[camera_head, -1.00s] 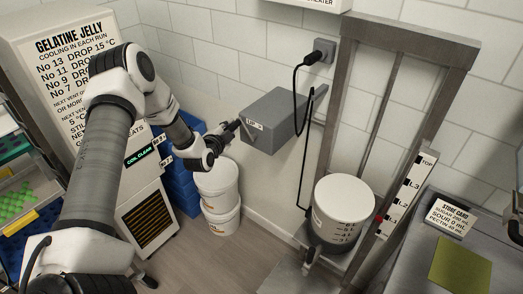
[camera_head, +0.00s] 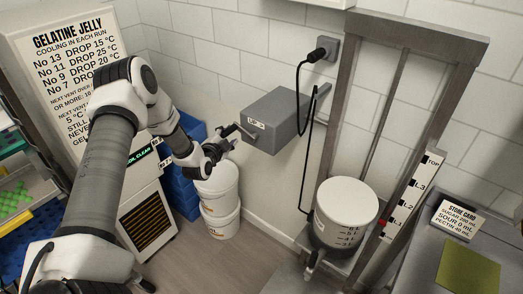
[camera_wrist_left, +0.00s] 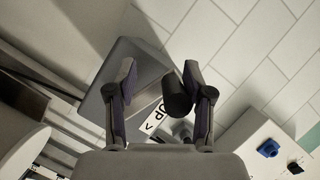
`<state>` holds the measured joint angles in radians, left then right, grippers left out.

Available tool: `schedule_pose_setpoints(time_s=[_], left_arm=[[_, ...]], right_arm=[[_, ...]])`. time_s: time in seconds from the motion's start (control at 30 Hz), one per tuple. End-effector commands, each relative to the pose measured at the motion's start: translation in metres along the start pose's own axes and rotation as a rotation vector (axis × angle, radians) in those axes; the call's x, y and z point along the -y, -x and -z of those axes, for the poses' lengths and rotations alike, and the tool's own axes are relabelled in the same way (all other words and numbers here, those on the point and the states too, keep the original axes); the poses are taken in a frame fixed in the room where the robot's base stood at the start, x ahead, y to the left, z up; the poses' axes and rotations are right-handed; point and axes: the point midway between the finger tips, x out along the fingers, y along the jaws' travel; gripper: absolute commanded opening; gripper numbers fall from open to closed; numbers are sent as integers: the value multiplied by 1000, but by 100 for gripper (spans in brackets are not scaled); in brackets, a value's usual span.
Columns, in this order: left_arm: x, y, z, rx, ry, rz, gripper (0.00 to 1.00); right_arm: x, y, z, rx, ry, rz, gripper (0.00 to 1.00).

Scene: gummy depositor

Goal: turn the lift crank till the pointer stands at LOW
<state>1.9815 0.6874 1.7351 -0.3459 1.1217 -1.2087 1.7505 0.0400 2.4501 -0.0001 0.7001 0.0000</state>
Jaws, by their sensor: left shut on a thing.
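The grey lift box (camera_head: 273,118) on the wall carries a white label with "UP" and an arrow. Its crank (camera_head: 229,131) sticks out at the left end. My left gripper (camera_head: 217,150) is at the crank, shut on its dark handle (camera_wrist_left: 174,95), which shows between the fingers in the left wrist view, nearer the right finger. The white lift scale (camera_head: 411,193) reads TOP, L3, L2 and L1 downward; no LOW mark is legible. The red pointer (camera_head: 384,224) stands near L1, at or slightly below it. My right gripper is not in view.
A white-lidded drum (camera_head: 346,203) stands on the lift in its metal frame (camera_head: 445,110). White buckets (camera_head: 217,186) and blue crates (camera_head: 180,190) stand below the crank. A black cable (camera_head: 299,90) hangs beside the box. A counter with a store card (camera_head: 459,219) is at right.

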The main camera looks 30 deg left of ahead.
Motion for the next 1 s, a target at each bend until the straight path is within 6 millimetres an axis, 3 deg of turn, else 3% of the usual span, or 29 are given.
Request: schedule_pose_setpoints(time_s=[0.03, 0.13, 0.2, 0.23, 0.37, 0.63, 1.0], left_arm=[[-18, 1, -4, -2, -7, -28, 28], [-19, 1, -4, -3, -8, -27, 22], [-18, 1, -3, -3, -7, -25, 4], [-17, 1, -2, -4, -7, -24, 0], [-18, 0, -3, -5, -6, -19, 0], [-50, -5, -12, -4, -4, -16, 0], [-52, -5, -12, -3, -2, -9, 0]], right_arm=[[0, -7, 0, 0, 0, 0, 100], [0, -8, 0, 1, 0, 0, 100], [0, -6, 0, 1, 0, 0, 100], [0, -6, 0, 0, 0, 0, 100], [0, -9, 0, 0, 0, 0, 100], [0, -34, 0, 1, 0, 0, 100], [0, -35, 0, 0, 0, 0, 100]])
